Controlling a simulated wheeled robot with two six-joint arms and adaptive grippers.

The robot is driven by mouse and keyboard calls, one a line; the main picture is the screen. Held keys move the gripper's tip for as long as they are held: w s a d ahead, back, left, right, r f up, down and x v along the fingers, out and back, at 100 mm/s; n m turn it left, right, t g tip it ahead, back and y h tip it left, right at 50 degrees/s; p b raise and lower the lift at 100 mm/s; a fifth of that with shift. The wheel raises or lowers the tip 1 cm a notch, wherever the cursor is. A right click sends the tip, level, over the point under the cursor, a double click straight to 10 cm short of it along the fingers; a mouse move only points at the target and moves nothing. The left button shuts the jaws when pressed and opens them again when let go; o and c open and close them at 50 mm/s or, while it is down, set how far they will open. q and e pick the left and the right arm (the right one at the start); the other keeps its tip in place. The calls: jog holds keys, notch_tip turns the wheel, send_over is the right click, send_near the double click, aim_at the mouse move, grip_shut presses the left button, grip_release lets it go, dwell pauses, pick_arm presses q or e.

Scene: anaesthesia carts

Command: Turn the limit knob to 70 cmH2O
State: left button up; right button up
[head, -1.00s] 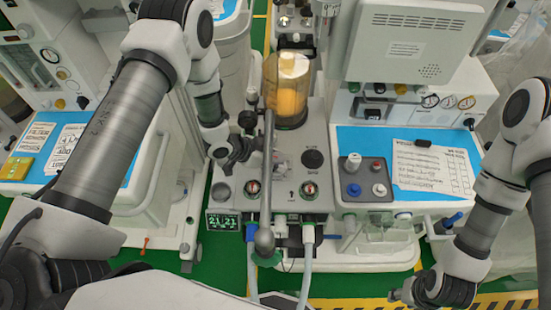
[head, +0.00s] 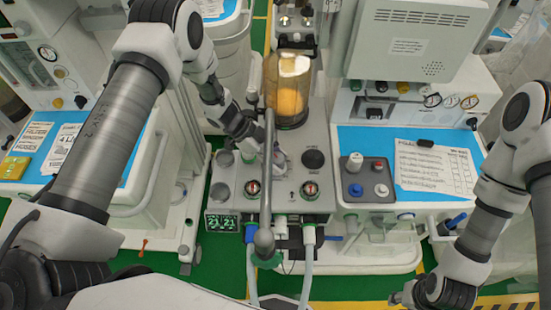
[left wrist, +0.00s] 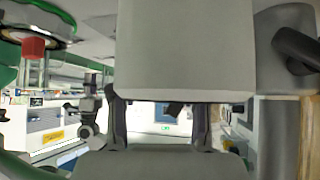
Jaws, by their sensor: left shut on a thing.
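The limit knob (head: 281,158) is a pale grey knob on top of the central machine's control block, partly hidden behind the upright metal bar and my gripper. My left gripper (head: 262,148) reaches in from the upper left and is shut on the knob. In the left wrist view my two dark fingers (left wrist: 158,125) stand either side of pale grey surfaces; the knob's scale cannot be read in either view. My right gripper (head: 408,296) hangs low at the right over the floor, away from the machine; its jaws are too small to read.
A metal bar (head: 267,190) with a round end stands close beside the knob. A clear cylinder with yellow bellows (head: 288,90) rises behind. A black knob (head: 313,159) and two gauges are nearby. A blue worktop (head: 370,145) with a paper sheet lies right.

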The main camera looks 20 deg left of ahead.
pick_arm(q)
jog(key=shift+m, duration=0.3)
jog(key=o, duration=1.1)
jog(key=shift+d, duration=0.15)
jog(key=shift+o, duration=0.2)
jog(key=v, duration=1.2)
jog(key=shift+w, duration=0.25)
